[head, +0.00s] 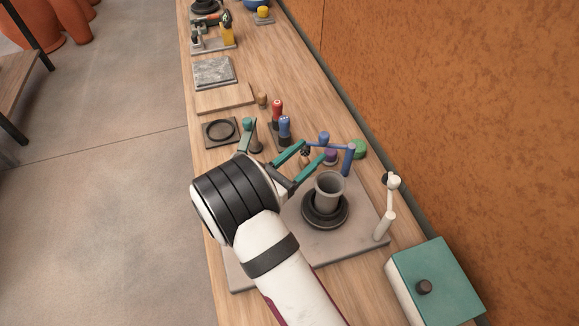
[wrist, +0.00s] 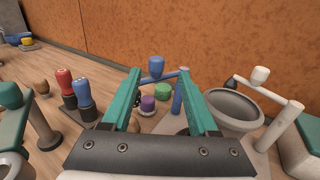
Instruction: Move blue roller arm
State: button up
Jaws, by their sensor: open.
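The blue roller arm (head: 348,160) stands at the back edge of a grey slab. It has an upright post, a crossbar reaching left and a blue knob (wrist: 156,66) at the bar's end. My gripper (head: 314,150) is open, its two teal fingers pointing at the arm. In the wrist view, the knob and part of the crossbar show between the fingertips (wrist: 160,73), with the post near the right finger. I cannot tell whether the fingers touch it. Nothing is held. A grey clay pot (head: 328,189) stands on a black wheel in front of the post.
A white roller arm (head: 388,208) stands at the slab's right and a teal one (head: 247,132) at left. Red (head: 277,110) and blue (head: 285,128) handled tools stand left of my gripper. Purple (wrist: 148,103) and green (wrist: 162,90) pieces sit near the post. A teal-topped box (head: 435,275) is at front right.

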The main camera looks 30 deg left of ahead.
jog(key=v, duration=0.6)
jog(key=shift+s, duration=0.1)
